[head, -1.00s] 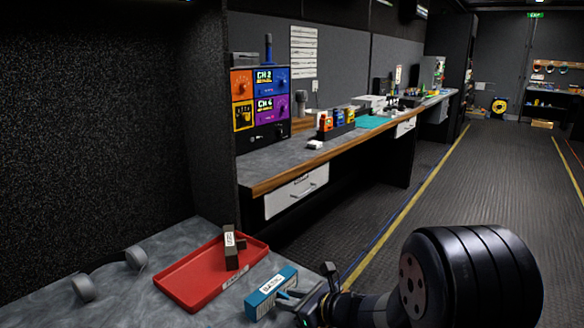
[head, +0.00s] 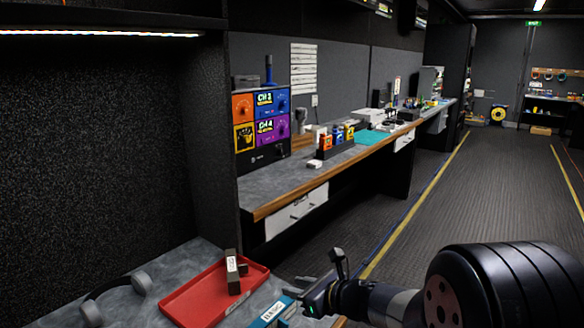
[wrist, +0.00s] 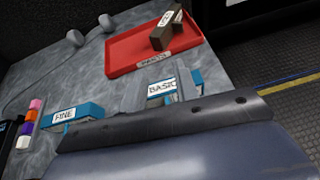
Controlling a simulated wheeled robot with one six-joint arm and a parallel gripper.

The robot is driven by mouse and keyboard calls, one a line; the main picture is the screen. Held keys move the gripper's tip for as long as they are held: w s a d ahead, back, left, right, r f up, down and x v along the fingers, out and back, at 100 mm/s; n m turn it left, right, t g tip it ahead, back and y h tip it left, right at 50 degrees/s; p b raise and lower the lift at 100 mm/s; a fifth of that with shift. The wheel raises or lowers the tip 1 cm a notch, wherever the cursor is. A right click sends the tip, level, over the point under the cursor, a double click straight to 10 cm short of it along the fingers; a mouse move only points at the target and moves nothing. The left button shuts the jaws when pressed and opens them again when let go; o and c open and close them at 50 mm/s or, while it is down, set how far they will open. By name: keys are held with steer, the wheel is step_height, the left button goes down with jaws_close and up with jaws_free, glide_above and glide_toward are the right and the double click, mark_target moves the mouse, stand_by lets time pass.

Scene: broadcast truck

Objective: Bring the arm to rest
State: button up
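My gripper (head: 314,274) is at the lower middle of the head view, above and right of a blue box (head: 268,316). Its two fingers stand apart with nothing visible between them. In the wrist view a dark bar and a blue-grey body of my own arm fill the bottom. They hide part of the blue box labelled BASIC (wrist: 163,88).
A red tray (head: 188,307) on the grey counter (head: 130,312) holds dark blocks (head: 234,270). Headphones (head: 140,284) lie left of it. A blue box labelled FINE (wrist: 66,116) shows in the wrist view. A long workbench (head: 262,190) runs behind; the floor aisle (head: 460,215) is clear.

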steer(key=s+d+r+m+t+h+p, duration=0.1)
steer(key=d+r+m+t+h+p, duration=0.2)
steer(key=d+r+p, duration=0.9)
steer(key=shift+s+d+r+m+t+h+p, duration=0.3)
steer(key=shift+d+m+h+p, duration=0.95)
steer(key=shift+p, duration=5.2)
steer(key=shift+w+a+m+h, duration=0.1)
steer(key=shift+a+m+h, duration=0.25)
